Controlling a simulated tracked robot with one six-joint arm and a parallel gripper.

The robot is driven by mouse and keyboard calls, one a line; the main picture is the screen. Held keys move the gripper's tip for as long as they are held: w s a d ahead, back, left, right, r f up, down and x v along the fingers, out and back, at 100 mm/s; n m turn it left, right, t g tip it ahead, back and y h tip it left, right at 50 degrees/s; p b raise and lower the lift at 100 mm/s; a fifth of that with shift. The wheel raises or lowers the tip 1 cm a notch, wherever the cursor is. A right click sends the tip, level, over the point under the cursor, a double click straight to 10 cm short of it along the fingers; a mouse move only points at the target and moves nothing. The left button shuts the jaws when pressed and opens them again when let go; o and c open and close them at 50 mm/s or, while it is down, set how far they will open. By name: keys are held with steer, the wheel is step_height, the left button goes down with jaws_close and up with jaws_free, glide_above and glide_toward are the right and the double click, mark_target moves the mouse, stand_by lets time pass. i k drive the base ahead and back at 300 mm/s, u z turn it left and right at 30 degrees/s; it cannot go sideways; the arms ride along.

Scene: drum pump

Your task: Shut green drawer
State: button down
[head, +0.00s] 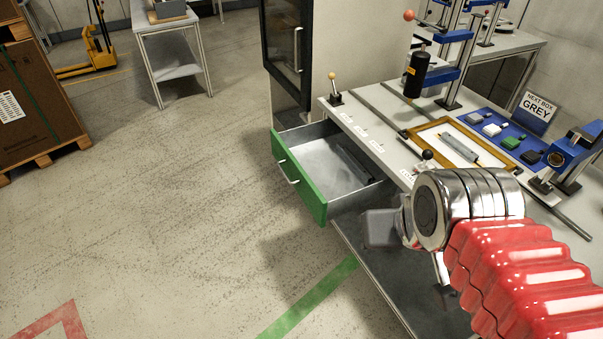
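The green drawer (298,180) under the left end of the workbench stands pulled out. Its green front carries a pale bar handle (287,172), and its grey inside is visible. A dark long item (355,160) lies along the drawer's right side. My gripper (384,228) is a grey, blurred shape in front of the bench edge, right of the drawer front and apart from the handle. My wrist hides part of it, and its fingers cannot be made out.
The workbench (375,118) holds a black-and-blue press (416,72), a wooden-framed tray (457,143), a blue tray (495,128) and a sign (537,112) reading "NEXT BOX GREY". Small levers stand near its edge. A dark-doored cabinet (288,45) stands behind the drawer. Floor left of the drawer is clear.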

mark_target(307, 156)
steer(key=k, duration=0.25)
steer(key=u, duration=0.5)
steer(key=i, duration=0.95)
steer(key=u, duration=1.25)
steer(key=i, duration=1)
steer(key=u, duration=0.45)
